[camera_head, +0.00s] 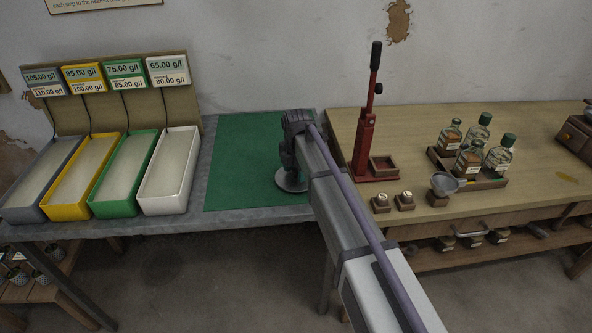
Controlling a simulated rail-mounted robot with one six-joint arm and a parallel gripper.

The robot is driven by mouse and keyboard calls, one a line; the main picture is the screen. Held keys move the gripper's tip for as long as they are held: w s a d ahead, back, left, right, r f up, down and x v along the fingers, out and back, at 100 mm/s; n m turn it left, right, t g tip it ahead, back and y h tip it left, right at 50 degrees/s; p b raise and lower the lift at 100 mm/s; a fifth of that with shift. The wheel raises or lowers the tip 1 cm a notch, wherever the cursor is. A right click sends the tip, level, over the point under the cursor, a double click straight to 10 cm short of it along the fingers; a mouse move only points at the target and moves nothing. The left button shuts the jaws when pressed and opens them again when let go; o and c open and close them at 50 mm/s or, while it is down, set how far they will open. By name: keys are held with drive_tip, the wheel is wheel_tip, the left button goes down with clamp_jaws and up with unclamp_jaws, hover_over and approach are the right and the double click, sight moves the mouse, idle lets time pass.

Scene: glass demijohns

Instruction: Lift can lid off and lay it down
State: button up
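My gripper (290,168) points down over the right part of the green mat (240,160). Directly below it is a round grey disc (291,183), which looks like the can lid. The gripper covers the middle of the disc. I cannot tell whether the fingers are closed on it, or whether it touches the mat. No can body is clearly visible; my arm and gripper hide part of this area.
Trays in grey, yellow, green and white (168,172) stand left of the mat. On the wooden table (400,125) at right are a red lever press (364,140), a funnel (444,184) and a crate of bottles (488,182). The mat's left part is clear.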

drive_tip(key=shift+r, duration=0.1)
wheel_tip(320, 180, up, 11)
drive_tip(key=p, duration=1.1)
drive_tip(key=s+d+m, duration=1)
drive_tip(key=s+m, duration=0.3)
drive_tip(key=s+d+m, duration=1)
drive_tip(key=s+m, duration=0.3)
drive_tip(key=m, duration=0.1)
drive_tip(key=shift+d+f, duration=0.2)
drive_tip(key=shift+d, duration=0.1)
